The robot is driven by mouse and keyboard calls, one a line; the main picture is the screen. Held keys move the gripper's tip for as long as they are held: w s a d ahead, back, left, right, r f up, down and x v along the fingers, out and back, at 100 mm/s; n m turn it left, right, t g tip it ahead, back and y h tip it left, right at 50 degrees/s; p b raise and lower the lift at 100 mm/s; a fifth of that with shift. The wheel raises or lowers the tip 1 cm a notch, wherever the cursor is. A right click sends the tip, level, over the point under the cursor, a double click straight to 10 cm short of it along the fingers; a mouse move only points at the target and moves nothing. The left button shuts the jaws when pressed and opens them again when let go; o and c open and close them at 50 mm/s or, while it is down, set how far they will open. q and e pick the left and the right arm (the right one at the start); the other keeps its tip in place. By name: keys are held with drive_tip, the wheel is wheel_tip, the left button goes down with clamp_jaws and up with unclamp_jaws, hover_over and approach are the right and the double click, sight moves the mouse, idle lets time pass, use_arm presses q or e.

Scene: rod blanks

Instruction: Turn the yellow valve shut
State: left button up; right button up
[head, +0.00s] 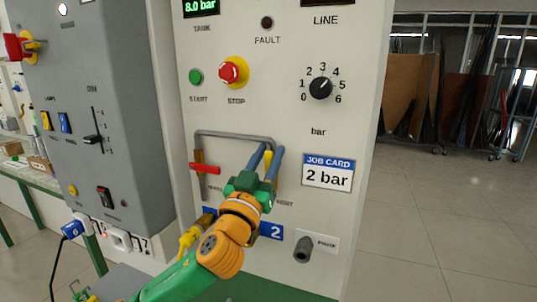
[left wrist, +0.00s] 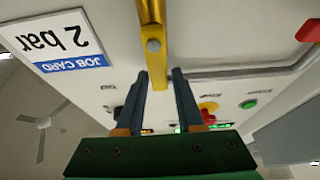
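The yellow valve's lever (head: 268,160) is on the white panel, at the right leg of the grey pipe (head: 235,134). In the left wrist view the lever (left wrist: 157,62) hangs from the top, with a round bolt on it. My left gripper (head: 264,150) is at the lever, partly covering it in the head view. Its two blue fingers (left wrist: 161,72) are open, one on each side of the lever's end, with a small gap showing beside it. Contact cannot be made out. My right gripper is not in view.
A red-handled valve (head: 205,168) sits on the pipe's left leg. The job card (head: 328,173) reads 2 bar, right of my gripper. Above are the red stop button (head: 233,72), green start button (head: 196,77) and black dial (head: 320,88). A grey cabinet (head: 110,110) stands at left.

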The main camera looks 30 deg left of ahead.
sight(306, 178)
use_arm(q)
clamp_jaws()
